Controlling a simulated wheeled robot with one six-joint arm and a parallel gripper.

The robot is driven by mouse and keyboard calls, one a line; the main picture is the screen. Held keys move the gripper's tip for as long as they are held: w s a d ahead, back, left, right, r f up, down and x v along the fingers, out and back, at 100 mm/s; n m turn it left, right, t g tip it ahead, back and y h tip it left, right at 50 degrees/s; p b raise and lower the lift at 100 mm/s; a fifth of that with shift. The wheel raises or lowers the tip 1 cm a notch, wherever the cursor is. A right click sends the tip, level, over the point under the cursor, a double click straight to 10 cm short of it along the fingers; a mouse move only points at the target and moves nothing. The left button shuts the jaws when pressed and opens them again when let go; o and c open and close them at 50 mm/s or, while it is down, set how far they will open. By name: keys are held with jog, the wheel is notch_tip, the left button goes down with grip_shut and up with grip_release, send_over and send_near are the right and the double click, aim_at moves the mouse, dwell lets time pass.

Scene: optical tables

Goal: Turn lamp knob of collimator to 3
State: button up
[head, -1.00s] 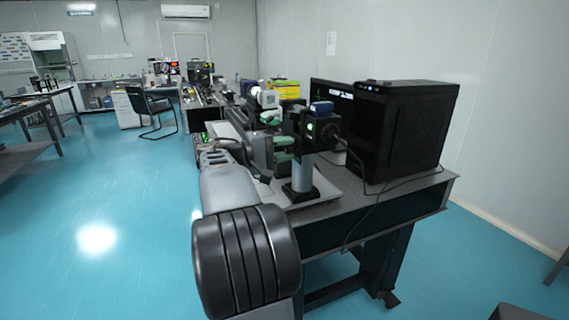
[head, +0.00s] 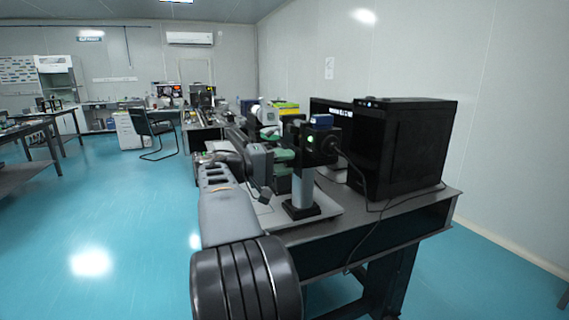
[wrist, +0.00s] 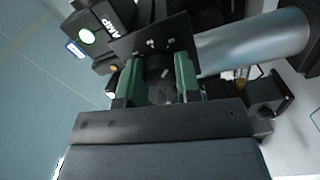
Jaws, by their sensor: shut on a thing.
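The collimator (head: 322,141) is a dark box on a grey post with a black base, on the table. Its green light shows in the head view, and the wrist view shows a lit green window (wrist: 87,36) beside lettering ending in "AMP". My gripper (wrist: 159,76) has two green fingers, one on each side of the round dark lamp knob (wrist: 160,68). It is shut on the knob, which has a pale mark on its face. The number the knob points to is not readable. In the head view my arm hides part of the collimator's left side.
A black computer case (head: 405,150) stands on the table (head: 400,215) to the right of the collimator, with cables hanging near it. The grey post (wrist: 255,42) runs close to the fingers in the wrist view. Open blue floor (head: 110,215) lies to the left.

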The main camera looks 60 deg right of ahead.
jog(key=o, duration=0.9)
jog(key=shift+w+a, duration=0.1)
jog(key=p+v, duration=0.1)
jog(key=v, duration=1.2)
jog(key=shift+w+a, duration=0.2)
jog(key=shift+w, duration=0.05)
